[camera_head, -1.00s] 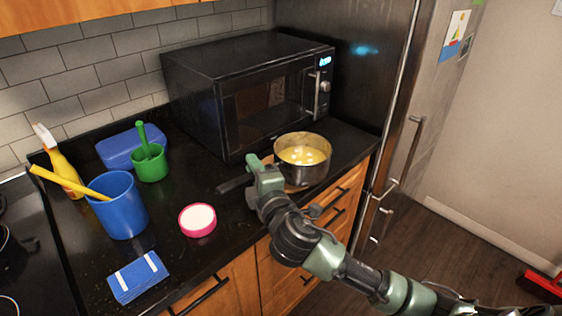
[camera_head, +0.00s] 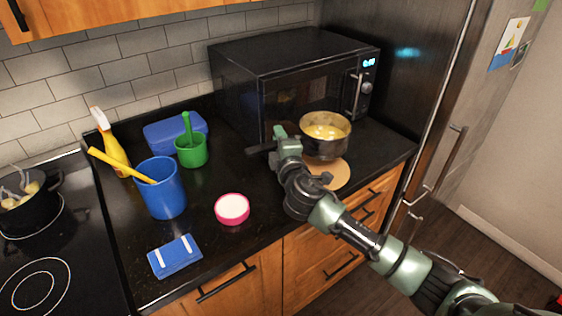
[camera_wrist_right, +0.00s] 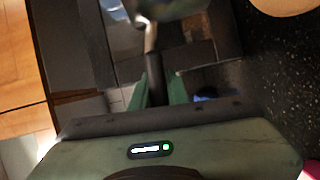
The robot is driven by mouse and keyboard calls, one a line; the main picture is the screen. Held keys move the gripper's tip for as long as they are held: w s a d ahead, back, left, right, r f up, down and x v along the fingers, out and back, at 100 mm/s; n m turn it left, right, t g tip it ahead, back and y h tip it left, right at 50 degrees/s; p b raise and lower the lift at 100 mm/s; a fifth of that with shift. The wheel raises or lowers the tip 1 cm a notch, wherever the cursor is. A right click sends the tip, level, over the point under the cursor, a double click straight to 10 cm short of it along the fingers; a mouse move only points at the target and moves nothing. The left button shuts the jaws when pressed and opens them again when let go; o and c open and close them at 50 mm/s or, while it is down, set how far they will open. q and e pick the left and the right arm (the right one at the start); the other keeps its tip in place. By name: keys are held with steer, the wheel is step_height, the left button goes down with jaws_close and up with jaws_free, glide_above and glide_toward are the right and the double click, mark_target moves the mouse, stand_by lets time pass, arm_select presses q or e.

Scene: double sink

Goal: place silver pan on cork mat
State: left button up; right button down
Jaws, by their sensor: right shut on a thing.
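The silver pan (camera_head: 326,148), with yellow contents, appears in front of the microwave and overlaps the far part of the round cork mat (camera_head: 337,176). Height above the mat is hard to judge. My right gripper (camera_head: 285,141) is shut on the pan's handle, whose dark end (camera_head: 259,149) sticks out to the left. In the right wrist view, the handle (camera_wrist_right: 152,62) runs between the fingers and the pan (camera_wrist_right: 168,8) is cut off at the top. A tan edge, apparently the mat (camera_wrist_right: 288,4), shows at top right. My left gripper is not in view.
The black microwave (camera_head: 290,75) stands behind the pan, with the fridge (camera_head: 420,60) to the right. A pink-rimmed bowl (camera_head: 232,209), blue cup (camera_head: 162,188), green mortar (camera_head: 191,150) and blue sponge (camera_head: 174,257) are left on the counter. A pot (camera_head: 30,210) sits on the stove.

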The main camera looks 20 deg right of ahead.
steer(key=shift+f+b, duration=0.35)
steer(key=shift+f, duration=3.8)
steer(key=shift+f, duration=0.2)
steer(key=c, duration=1.4)
jaws_free()
steer(key=shift+s, duration=0.1)
steer(key=shift+s+r, duration=0.1)
steer(key=shift+r, duration=0.05)
steer(key=s, duration=0.4)
steer(key=s+b, duration=0.1)
steer(key=s, duration=0.6)
steer(key=shift+s+a+r, duration=0.2)
steer(key=shift+s+a, duration=0.05)
steer(key=shift+s, duration=0.15)
